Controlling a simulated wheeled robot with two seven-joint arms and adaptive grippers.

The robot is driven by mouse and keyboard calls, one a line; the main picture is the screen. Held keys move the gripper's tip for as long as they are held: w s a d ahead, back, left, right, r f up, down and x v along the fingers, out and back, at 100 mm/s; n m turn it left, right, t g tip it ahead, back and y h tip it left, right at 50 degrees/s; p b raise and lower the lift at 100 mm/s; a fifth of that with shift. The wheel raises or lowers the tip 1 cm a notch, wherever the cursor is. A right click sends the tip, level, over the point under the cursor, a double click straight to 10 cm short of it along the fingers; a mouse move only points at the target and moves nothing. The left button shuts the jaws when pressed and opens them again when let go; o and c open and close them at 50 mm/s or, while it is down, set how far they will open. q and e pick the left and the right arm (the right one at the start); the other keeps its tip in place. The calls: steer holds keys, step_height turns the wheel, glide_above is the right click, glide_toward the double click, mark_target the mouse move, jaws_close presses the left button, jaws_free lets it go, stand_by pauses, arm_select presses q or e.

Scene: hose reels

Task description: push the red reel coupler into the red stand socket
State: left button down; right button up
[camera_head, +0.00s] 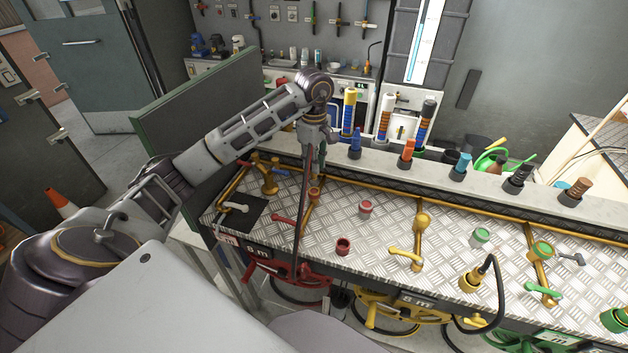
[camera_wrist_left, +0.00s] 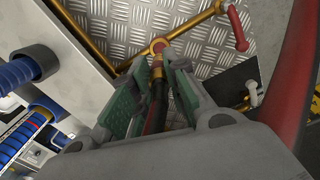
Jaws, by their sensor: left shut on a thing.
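My left gripper (camera_head: 316,172) points down over the brass red stand pipe at the left part of the metal bench. In the left wrist view its green-padded fingers (camera_wrist_left: 160,88) are shut on the red reel coupler (camera_wrist_left: 184,62), whose brass end shows between them with dark hose behind. The red stand socket (camera_wrist_left: 158,46) shows as a red ring just beyond the fingertips. I cannot tell whether the coupler touches it. A hose hangs from the gripper to the red reel (camera_head: 302,275). My right gripper is not in view.
The stand's red lever (camera_head: 283,219) is beside the pipe. A red cup (camera_head: 344,246) and a red-topped cap (camera_head: 366,208) stand to the right. A yellow stand valve (camera_head: 422,219) is further right. A ledge (camera_head: 380,160) with several coloured posts runs behind. A green panel (camera_head: 205,100) stands at left.

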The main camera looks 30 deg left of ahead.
mark_target(314, 179)
arm_select(q)
steer(key=shift+f, duration=1.7)
steer(key=shift+f+p, duration=0.3)
steer(key=shift+f, duration=0.15)
steer(key=shift+f+p, duration=0.3)
steer(key=shift+f, duration=1.1)
steer(key=shift+f, duration=0.2)
steer(key=c, duration=1.4)
jaws_free()
